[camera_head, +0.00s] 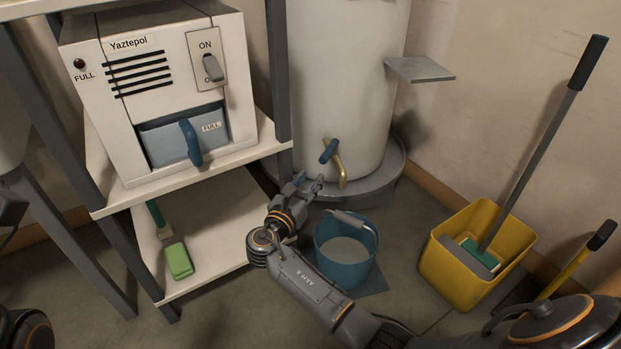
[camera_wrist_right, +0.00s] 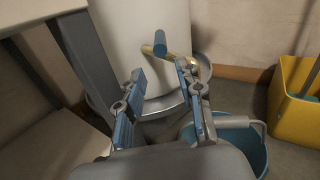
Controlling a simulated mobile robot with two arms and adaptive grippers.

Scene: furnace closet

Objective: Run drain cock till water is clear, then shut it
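The drain cock sits low on the front of the white tank (camera_head: 345,80). It has a brass spout (camera_head: 342,172) and a blue handle (camera_head: 328,151). The handle also shows in the wrist view (camera_wrist_right: 159,42), standing across the brass. No stream of water is visible from the spout. A blue bucket (camera_head: 343,274) stands on the floor below, holding pale grey liquid. My right gripper (camera_head: 308,184) is open and empty, in front of and below the cock, apart from it. In the wrist view its fingers (camera_wrist_right: 160,100) are spread.
A shelf rack (camera_head: 185,175) on the left bears a white Yaztepol unit (camera_head: 165,75) with a switch and a blue tank. The tank stands in a round grey pan (camera_head: 385,182). A yellow bucket (camera_head: 462,277) with a mop-like tool stands right. A small ledge (camera_head: 420,69) juts out.

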